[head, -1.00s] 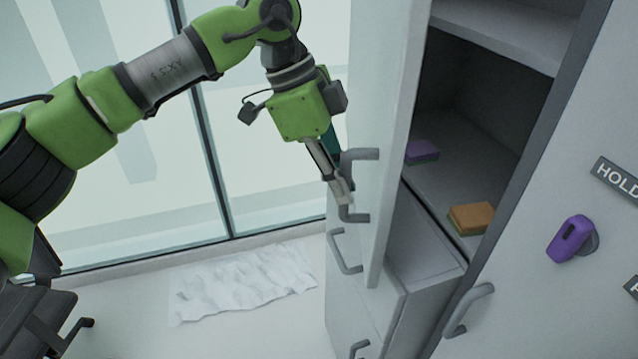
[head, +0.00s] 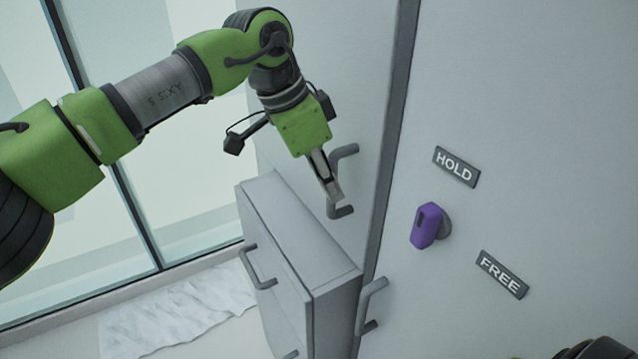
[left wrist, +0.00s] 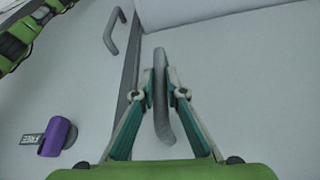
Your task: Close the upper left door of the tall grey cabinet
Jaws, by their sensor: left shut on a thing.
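The upper left door (head: 352,95) of the tall grey cabinet looks swung in flush or nearly flush, and the shelf space behind it is hidden. A thin gap at its right edge is too unclear to judge. My left gripper (head: 332,190) is shut on the door's grey bar handle (head: 345,152). In the left wrist view, the fingers (left wrist: 159,88) lie on both sides of the handle (left wrist: 160,117), with the door panel (left wrist: 245,85) behind. My right gripper is not in view.
A grey lower front section (head: 285,235) juts out below the door, with its own handle (head: 257,268). To the right are a purple knob (head: 427,226), HOLD (head: 456,167) and FREE (head: 502,274) labels, and another bar handle (head: 370,307). Glass panes (head: 120,130) stand at left.

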